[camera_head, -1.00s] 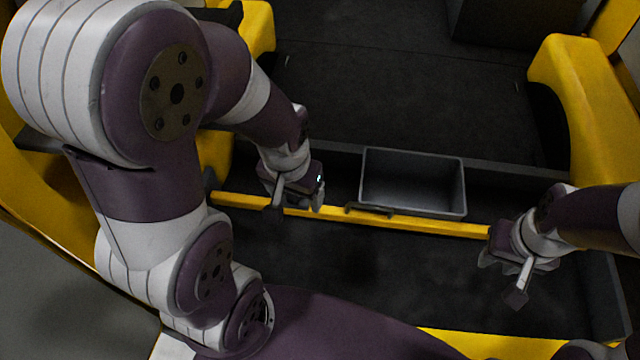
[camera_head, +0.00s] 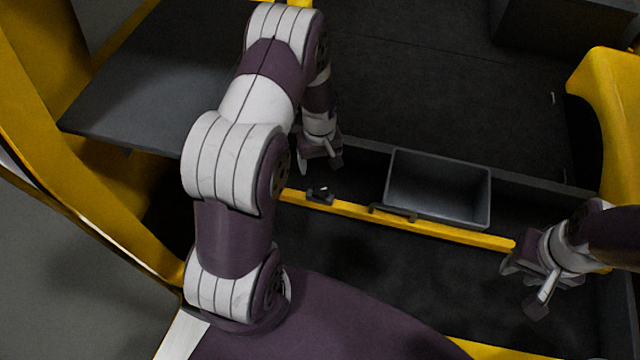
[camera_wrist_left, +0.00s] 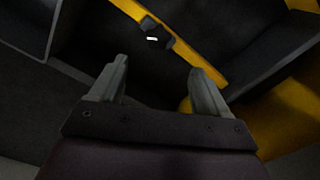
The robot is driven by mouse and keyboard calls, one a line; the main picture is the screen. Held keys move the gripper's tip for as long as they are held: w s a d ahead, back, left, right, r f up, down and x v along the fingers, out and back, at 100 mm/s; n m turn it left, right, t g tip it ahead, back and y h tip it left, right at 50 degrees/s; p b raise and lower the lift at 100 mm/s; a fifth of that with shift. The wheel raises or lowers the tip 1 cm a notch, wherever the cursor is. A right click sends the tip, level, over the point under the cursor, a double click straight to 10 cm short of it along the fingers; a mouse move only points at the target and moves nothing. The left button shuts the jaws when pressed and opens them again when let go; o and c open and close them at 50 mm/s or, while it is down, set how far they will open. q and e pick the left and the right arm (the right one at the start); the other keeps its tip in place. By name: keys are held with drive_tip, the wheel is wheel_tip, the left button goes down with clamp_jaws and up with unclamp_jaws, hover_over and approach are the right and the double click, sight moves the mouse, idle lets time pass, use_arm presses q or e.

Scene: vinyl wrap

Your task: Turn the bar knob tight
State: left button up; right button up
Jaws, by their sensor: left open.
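The bar knob (camera_head: 320,195) is a small dark piece with a light mark on top, on the left part of the yellow bar (camera_head: 440,229). In the left wrist view the knob (camera_wrist_left: 156,38) lies beyond my fingertips, roughly in line with the gap between them. My left gripper (camera_head: 320,163) is open and empty, just behind the knob in the head view and apart from it. Its two grey fingers (camera_wrist_left: 158,68) are spread in the left wrist view. My right gripper (camera_head: 524,284) is at the right end of the bar, its fingers apart and nothing seen between them.
A grey open bin (camera_head: 438,190) stands behind the bar, to the right of the knob. A dark flat panel (camera_head: 150,85) lies at the left. Yellow frame parts (camera_head: 608,110) stand at the sides. The dark floor in front of the bar is clear.

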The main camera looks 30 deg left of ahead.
sight(320, 190)
use_arm(q)
wheel_tip(320, 190, down, 12)
drive_tip(key=shift+w+f+p, duration=0.15)
drive_tip(key=shift+f+p, duration=0.1)
drive_tip(key=shift+p, duration=0.35)
drive_tip(key=c, duration=1)
